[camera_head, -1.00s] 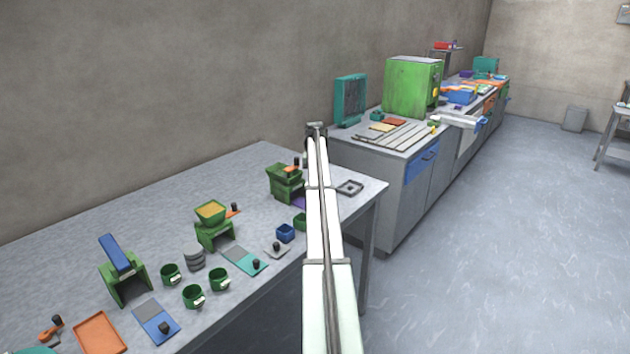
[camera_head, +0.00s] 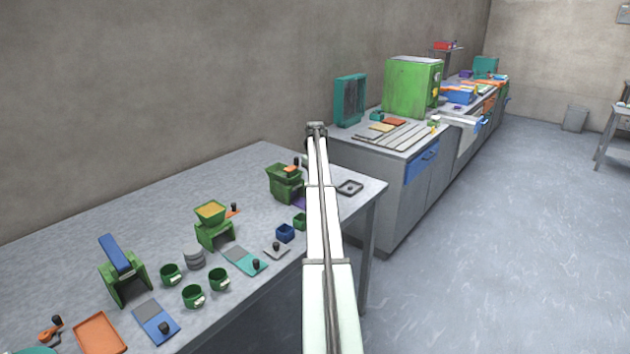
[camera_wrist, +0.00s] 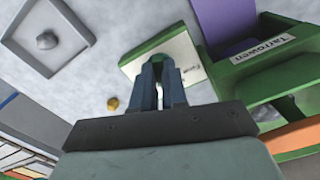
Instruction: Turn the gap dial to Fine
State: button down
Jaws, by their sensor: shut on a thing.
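In the wrist view, the fingers of my gripper (camera_wrist: 160,82) are closed around a small green knob (camera_wrist: 163,61), which I take to be the gap dial. It sits on a cream plate (camera_wrist: 142,62) that joins the green machine. The machine (camera_wrist: 230,68) has a label reading "Tarrowen" (camera_wrist: 268,60). In the head view, the green machine (camera_head: 284,186) stands at the right end of the near table, and my arm hides the dial and fingers.
A grey square tray (camera_wrist: 22,62) with a grey lump lies to the left in the wrist view. A small yellow lump (camera_wrist: 112,104) lies on the table nearby. A purple piece (camera_wrist: 222,20) is beside the machine. Other machines and green cups (camera_head: 193,297) stand further left.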

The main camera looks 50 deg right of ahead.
jog(key=n, duration=1.3)
jog(key=shift+n, duration=0.4)
dwell(0.4)
jog(key=c, duration=1.2)
grip_release()
jog(key=shift+o, duration=0.2)
jog(key=shift+r, duration=0.1)
notch_tip(320, 180, up, 14)
jog(key=shift+f, duration=0.2)
